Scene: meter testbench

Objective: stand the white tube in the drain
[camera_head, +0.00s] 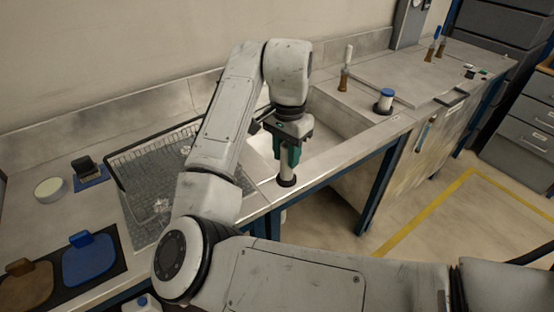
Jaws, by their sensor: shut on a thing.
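A dark ring (286,182) surrounds the tube's lower end at counter level. I cannot tell whether this ring is part of the tube or a separate piece. The sink basin (325,138) lies behind and to the right of my gripper. I cannot make out a drain opening in it; my arm covers part of the basin.
A wire basket (130,165) lies to the left. Blue (90,262) and brown (27,288) pieces lie at the front left. The right counter (400,75) has free room.

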